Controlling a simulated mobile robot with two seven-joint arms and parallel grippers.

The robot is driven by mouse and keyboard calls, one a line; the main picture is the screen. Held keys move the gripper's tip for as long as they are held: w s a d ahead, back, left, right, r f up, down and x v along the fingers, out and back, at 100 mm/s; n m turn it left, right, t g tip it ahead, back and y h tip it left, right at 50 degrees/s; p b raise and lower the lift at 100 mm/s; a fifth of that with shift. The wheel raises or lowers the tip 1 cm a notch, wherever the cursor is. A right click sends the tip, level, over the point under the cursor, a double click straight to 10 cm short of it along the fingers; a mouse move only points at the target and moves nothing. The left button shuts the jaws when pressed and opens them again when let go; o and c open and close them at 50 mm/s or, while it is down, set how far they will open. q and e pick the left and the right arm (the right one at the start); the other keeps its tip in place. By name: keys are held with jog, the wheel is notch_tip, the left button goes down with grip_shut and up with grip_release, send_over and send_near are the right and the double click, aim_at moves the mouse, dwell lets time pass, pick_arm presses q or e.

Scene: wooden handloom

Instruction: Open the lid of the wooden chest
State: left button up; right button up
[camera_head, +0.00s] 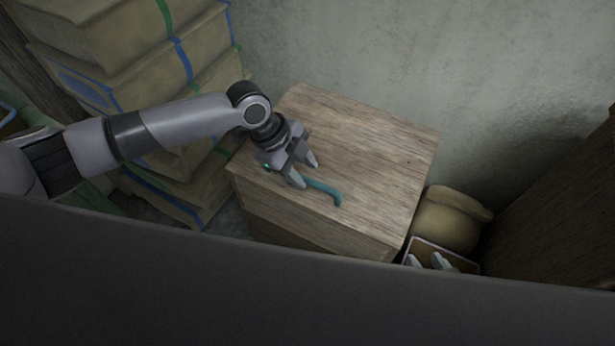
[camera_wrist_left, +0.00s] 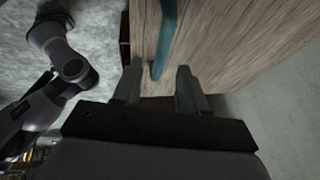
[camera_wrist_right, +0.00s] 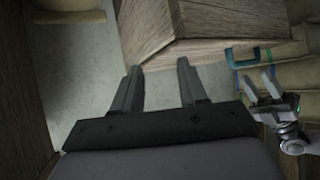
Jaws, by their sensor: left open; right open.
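The wooden chest (camera_head: 365,150) stands against the wall, its lid down and flat. A teal handle (camera_head: 325,190) is on the lid near its front edge. My left gripper (camera_head: 307,174) is open at the handle's left end, with one finger overlapping it in the head view. In the left wrist view the handle (camera_wrist_left: 165,40) reaches down between the fingertips of the left gripper (camera_wrist_left: 157,68); contact cannot be told. My right gripper (camera_head: 428,261) is open and empty, low beside the chest's right front corner. The right wrist view shows the chest (camera_wrist_right: 200,22) ahead of it.
Stacked tan bundles with blue and green bands (camera_head: 150,75) stand left of the chest. A tan sack (camera_head: 450,218) and a pale-rimmed tray (camera_head: 470,265) lie at its right. A dark wooden panel (camera_head: 560,200) stands far right. A dark surface crosses the bottom of the head view.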

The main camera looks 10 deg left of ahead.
aim_at(312, 182)
pick_arm(q)
jog(key=shift+b+x, duration=0.3)
jog(key=shift+x, duration=1.3)
pick_arm(e)
jog(key=shift+w+a+r, duration=0.15)
jog(key=shift+a+r, duration=0.1)
jog(key=shift+a, duration=0.25)
pick_arm(q)
grip_shut()
jog(key=shift+w+r, duration=0.1)
jog(key=shift+r, duration=0.25)
jog(key=w+d+r+p, duration=0.1)
jog(key=w+r+p, duration=0.2)
jog(key=r, duration=0.5)
jog(key=w+d+r+p, duration=0.2)
jog(key=w+r+p, duration=0.2)
jog(key=r, duration=0.5)
jog(key=shift+w, duration=1)
pick_arm(e)
jog(key=shift+s+d+r, duration=0.2)
jog(key=shift+d+r, duration=0.1)
jog(key=shift+r, duration=0.45)
jog(key=shift+s+d+r, duration=0.25)
jog(key=shift+d+r, duration=0.1)
jog(key=shift+r, duration=0.35)
jog(key=shift+s+d+r, duration=0.2)
jog(key=shift+d+r, duration=0.1)
jog(key=shift+r, duration=0.45)
jog(key=shift+w, duration=0.1)
